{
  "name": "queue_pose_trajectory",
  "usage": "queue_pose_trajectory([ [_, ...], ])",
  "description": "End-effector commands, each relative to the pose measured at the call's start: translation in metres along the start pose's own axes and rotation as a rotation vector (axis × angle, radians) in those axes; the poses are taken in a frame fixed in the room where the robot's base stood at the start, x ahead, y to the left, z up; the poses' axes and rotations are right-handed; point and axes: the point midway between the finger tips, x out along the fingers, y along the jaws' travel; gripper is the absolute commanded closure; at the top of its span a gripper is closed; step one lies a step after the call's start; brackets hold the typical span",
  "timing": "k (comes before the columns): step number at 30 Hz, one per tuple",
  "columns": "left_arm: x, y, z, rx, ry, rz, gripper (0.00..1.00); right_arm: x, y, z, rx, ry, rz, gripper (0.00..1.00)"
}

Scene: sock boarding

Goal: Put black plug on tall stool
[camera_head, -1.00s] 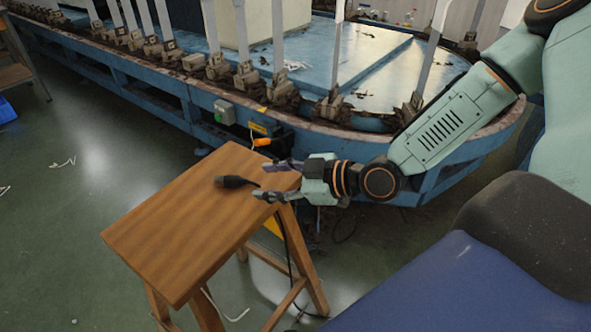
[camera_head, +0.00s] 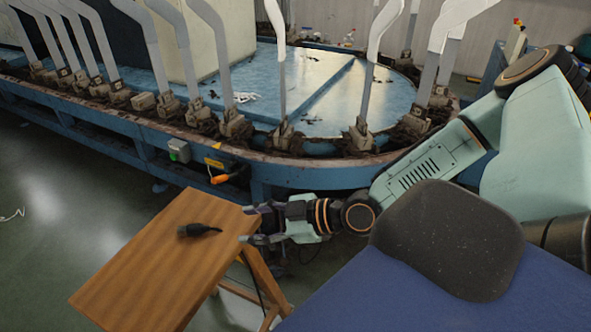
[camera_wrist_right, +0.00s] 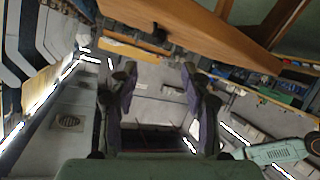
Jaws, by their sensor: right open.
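The black plug (camera_head: 198,230) lies on the wooden top of the tall stool (camera_head: 135,280), near its far right part. It also shows as a small dark shape in the right wrist view (camera_wrist_right: 155,36). My right gripper (camera_head: 246,224) is open and empty at the right edge of the stool top, to the right of the plug and apart from it. In the right wrist view the two fingers (camera_wrist_right: 160,82) are spread with nothing between them. My left gripper is not in view.
A blue oval conveyor machine (camera_head: 270,168) with several upright pale sock forms (camera_head: 212,55) stands behind the stool. An orange connector (camera_head: 221,179) hangs on its side. Open green floor (camera_head: 60,210) lies to the left of the stool.

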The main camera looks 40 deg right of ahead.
Motion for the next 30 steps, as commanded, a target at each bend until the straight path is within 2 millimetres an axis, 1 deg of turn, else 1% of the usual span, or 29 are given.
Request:
queue_pose_trajectory([
  [2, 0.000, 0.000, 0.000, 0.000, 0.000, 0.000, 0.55, 0.001, -0.004, 0.002, 0.018, -0.014, -0.013, 0.52],
  [5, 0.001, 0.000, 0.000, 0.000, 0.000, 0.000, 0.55, 0.004, -0.016, 0.008, 0.089, -0.064, -0.050, 0.52],
  [8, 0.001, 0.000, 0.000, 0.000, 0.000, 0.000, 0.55, 0.006, -0.038, 0.019, 0.210, -0.156, -0.099, 0.52],
  [11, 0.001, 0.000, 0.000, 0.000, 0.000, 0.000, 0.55, 0.007, -0.064, 0.035, 0.345, -0.275, -0.136, 0.52],
  [14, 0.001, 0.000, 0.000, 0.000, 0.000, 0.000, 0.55, 0.004, -0.091, 0.052, 0.473, -0.409, -0.155, 0.52],
  [15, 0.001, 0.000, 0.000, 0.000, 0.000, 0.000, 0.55, 0.002, -0.103, 0.059, 0.521, -0.465, -0.157, 0.52],
  [17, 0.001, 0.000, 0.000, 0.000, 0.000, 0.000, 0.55, -0.003, -0.120, 0.070, 0.589, -0.552, -0.152, 0.52],
  [18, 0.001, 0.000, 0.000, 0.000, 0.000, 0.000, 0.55, -0.008, -0.132, 0.078, 0.630, -0.612, -0.145, 0.52],
  [20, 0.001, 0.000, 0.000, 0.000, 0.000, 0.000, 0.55, -0.016, -0.148, 0.089, 0.687, -0.701, -0.127, 0.52],
  [24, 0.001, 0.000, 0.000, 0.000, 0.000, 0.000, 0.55, -0.042, -0.185, 0.115, 0.788, -0.909, -0.055, 0.52],
  [27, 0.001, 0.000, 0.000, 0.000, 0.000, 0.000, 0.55, -0.063, -0.207, 0.131, 0.833, -1.040, 0.017, 0.52],
  [30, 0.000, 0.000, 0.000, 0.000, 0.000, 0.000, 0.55, -0.083, -0.221, 0.142, 0.855, -1.136, 0.092, 0.52],
])
